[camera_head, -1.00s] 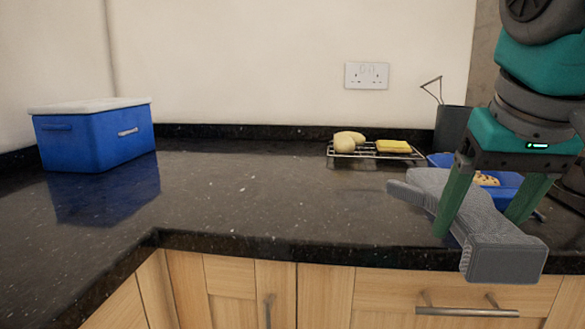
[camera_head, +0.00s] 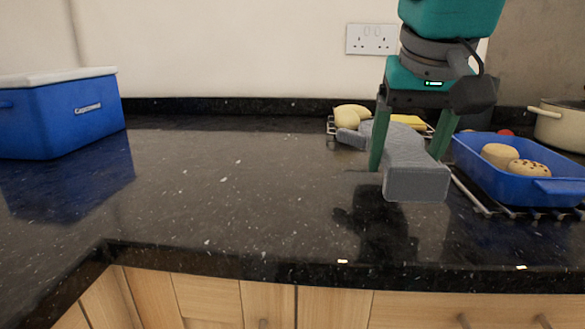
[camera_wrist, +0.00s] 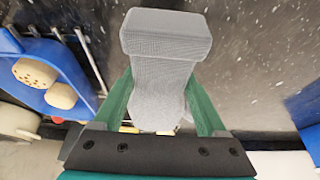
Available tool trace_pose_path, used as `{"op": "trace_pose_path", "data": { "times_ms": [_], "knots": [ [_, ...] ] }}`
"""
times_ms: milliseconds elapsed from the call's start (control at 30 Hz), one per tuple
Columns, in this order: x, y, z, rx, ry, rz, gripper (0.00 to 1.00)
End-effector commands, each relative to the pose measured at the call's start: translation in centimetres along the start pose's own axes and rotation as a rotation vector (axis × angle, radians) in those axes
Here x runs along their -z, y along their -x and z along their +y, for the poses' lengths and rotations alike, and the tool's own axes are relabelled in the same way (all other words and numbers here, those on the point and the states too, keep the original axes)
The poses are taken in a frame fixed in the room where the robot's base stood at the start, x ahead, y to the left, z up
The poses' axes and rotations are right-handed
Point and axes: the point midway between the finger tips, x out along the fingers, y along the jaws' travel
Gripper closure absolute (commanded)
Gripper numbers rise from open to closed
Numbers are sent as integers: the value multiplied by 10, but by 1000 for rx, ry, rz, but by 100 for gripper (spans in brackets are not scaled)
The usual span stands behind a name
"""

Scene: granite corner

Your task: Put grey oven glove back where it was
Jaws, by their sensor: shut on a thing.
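The grey oven glove (camera_head: 416,178) is held in the air above the black worktop, its squared cuff toward the camera. My gripper (camera_head: 408,162) is shut on the glove, with one green finger on each side of it. In the wrist view the glove (camera_wrist: 165,60) lies between the two fingers of my gripper (camera_wrist: 165,98), its cuff at the top. Part of the glove's far end is hidden behind the finger in the head view.
A blue tray (camera_head: 532,191) with buns stands on a wire rack (camera_head: 478,201) at the right. Behind the glove, another rack holds yellow items (camera_head: 352,115). A blue box with a white lid (camera_head: 60,118) stands at the left. The worktop's middle (camera_head: 230,190) is clear.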

Motion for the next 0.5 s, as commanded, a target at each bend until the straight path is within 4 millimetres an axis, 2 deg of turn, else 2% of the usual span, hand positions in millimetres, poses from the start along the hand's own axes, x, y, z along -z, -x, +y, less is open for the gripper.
{"op": "trace_pose_path", "data": {
  "times_ms": [100,300,500],
  "knots": [
    [20,-11,-19,-2,4,-4,92],
    [45,-24,-43,0,2,0,92],
    [53,-30,-50,0,1,1,92]
  ]
}}
